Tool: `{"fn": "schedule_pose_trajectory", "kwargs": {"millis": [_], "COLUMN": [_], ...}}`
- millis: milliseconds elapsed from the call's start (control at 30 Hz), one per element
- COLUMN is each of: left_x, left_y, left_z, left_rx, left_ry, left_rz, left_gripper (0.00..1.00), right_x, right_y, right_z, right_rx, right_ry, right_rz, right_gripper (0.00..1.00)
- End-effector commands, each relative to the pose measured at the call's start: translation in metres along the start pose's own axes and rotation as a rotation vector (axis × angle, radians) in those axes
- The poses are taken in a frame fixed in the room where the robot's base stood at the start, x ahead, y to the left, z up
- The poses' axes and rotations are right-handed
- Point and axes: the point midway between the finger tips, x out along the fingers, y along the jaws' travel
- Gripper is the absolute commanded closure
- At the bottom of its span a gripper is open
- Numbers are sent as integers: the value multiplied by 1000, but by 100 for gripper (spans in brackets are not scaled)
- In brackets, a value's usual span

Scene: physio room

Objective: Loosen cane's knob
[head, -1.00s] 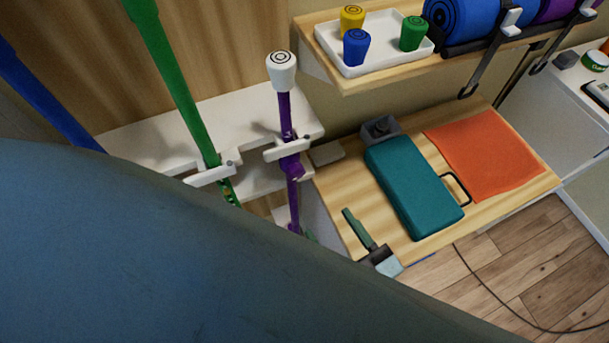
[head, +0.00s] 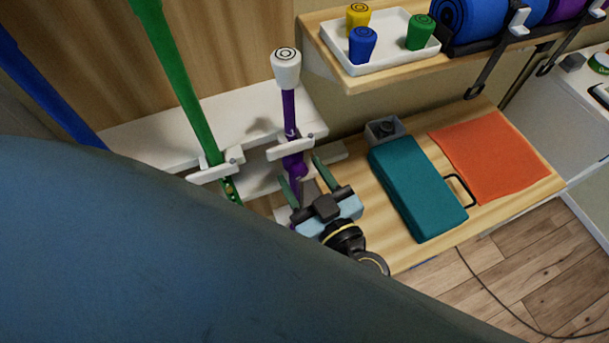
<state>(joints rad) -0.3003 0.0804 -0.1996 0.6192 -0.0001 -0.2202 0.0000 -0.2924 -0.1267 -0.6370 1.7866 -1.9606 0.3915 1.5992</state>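The purple cane (head: 289,108) stands upright in a white clip (head: 290,147), with a white cap (head: 286,68) on top. Its purple knob (head: 294,169) sticks out just below the clip. My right gripper (head: 302,172) is open, with one green finger on each side of the cane at about the knob's height. I cannot tell whether either finger touches the knob. The gripper body hides the lower part of the cane. My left gripper is not in view.
A green cane (head: 180,85) and a blue one (head: 45,90) stand to the left. A teal case (head: 415,190) and an orange cloth (head: 490,155) lie on the wooden table right of the gripper. Above is a shelf with a white tray (head: 385,68). The lower left is blocked from view.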

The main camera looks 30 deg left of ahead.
Motion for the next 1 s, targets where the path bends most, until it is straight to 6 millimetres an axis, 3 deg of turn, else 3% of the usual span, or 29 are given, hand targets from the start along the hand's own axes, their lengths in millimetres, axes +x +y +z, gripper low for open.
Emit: {"fn": "schedule_pose_trajectory", "kwargs": {"millis": [33, 333, 700, 1000], "left_x": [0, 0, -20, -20], "left_y": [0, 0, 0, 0], "left_z": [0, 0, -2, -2], "left_rx": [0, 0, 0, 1], "left_ry": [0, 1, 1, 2], "left_rz": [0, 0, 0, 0], "left_gripper": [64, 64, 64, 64], "right_x": [0, 0, 0, 0], "right_y": [0, 0, 0, 0], "right_z": [0, 0, -3, 0], "right_rx": [0, 0, -108, -125], "right_ry": [0, 0, -11, -13], "right_rz": [0, 0, -2, -1], "right_gripper": [53, 91, 91, 91]}}
